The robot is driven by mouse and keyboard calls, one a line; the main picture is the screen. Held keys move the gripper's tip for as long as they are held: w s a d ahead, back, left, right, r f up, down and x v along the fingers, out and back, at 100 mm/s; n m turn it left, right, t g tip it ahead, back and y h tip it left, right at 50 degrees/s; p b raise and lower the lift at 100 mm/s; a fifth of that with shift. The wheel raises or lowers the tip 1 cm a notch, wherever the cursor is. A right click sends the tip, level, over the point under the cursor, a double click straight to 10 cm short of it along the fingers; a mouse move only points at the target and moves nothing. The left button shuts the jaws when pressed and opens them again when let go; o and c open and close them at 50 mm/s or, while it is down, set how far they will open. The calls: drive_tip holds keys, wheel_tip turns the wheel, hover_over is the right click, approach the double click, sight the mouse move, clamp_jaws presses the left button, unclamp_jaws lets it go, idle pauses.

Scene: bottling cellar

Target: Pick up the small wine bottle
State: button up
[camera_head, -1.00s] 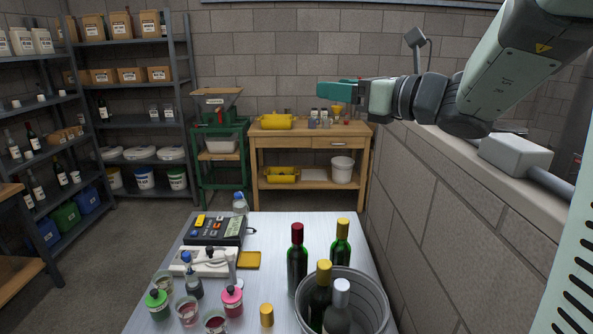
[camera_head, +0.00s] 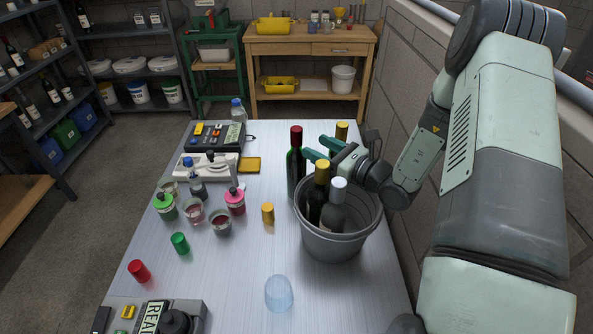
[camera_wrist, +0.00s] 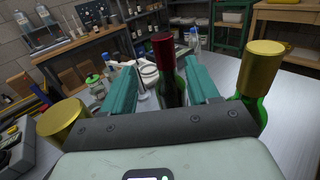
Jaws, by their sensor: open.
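A dark green bottle with a red cap (camera_head: 296,168) stands upright on the table, left of the bucket. In the wrist view this red-capped bottle (camera_wrist: 167,82) shows between my fingers, ahead of them. My gripper (camera_head: 321,149) is open and empty, just right of its neck; its fingers also show in the wrist view (camera_wrist: 162,85). A green bottle with a gold cap (camera_head: 342,130) stands behind my gripper, mostly hidden; it is at the right in the wrist view (camera_wrist: 258,80). A gold-capped bottle (camera_head: 319,190) and a silver-capped bottle (camera_head: 335,210) lean in the bucket. I cannot tell which bottle is called small.
The grey bucket (camera_head: 333,246) stands below my gripper. Several jars and glasses (camera_head: 220,222), a gold cap (camera_head: 267,212) and a clear dome (camera_head: 279,293) are on the metal table (camera_head: 235,265). Measuring devices (camera_head: 215,135) stand farther back. The front middle is mostly clear.

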sight(301, 135)
drive_tip(key=x, duration=0.8)
drive_tip(key=shift+w+r, duration=0.25)
drive_tip(key=shift+w, duration=0.1)
clamp_jaws()
idle(1.0)
